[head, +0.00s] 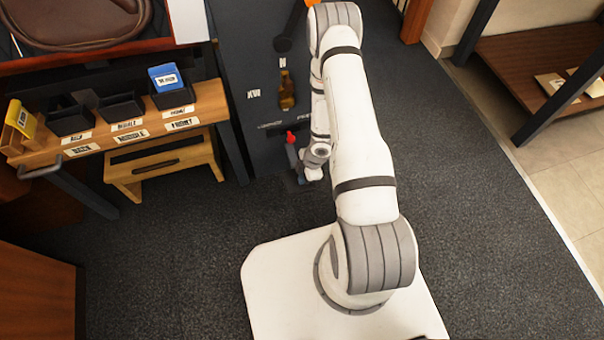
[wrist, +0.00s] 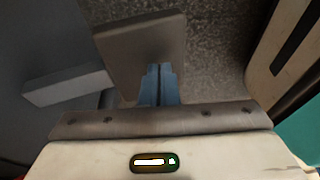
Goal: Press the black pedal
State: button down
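In the wrist view, a flat dark grey-brown plate (wrist: 140,45), which looks like the pedal, sticks out from a dark upright panel on the left. My gripper's blue fingers (wrist: 159,68) lie side by side, shut, with nothing seen between them. Their tips overlap the plate's near edge in the picture; I cannot tell whether they touch it. In the head view, my gripper end (head: 313,172) is low beside the dark cabinet (head: 262,135), close to the floor. The pedal is not clear there, against dark surroundings and partly behind my arm.
A lever with a red knob (head: 291,138) stands at the cabinet, just above my gripper. A wooden step stool (head: 160,170) and a bench with dark bins (head: 122,107) are to the left. A grey block (wrist: 68,87) lies left of the fingers. Carpet is clear on the right.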

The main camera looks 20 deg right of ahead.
jog(key=shift+s+f, duration=0.1)
jog(key=shift+f, duration=1)
jog(key=shift+s+r, duration=0.15)
jog(key=shift+r, duration=0.35)
jog(key=s+d+r+p, duration=0.1)
jog(key=r+p, duration=0.2)
jog(key=r, duration=0.3)
jog(key=s+d+r+p, duration=0.1)
jog(key=s+r+p, duration=0.1)
jog(key=r, duration=0.4)
jog(key=shift+s+d+r+p, duration=0.3)
jog(key=shift+d+r+p, duration=0.05)
jog(key=shift+d+p, duration=0.05)
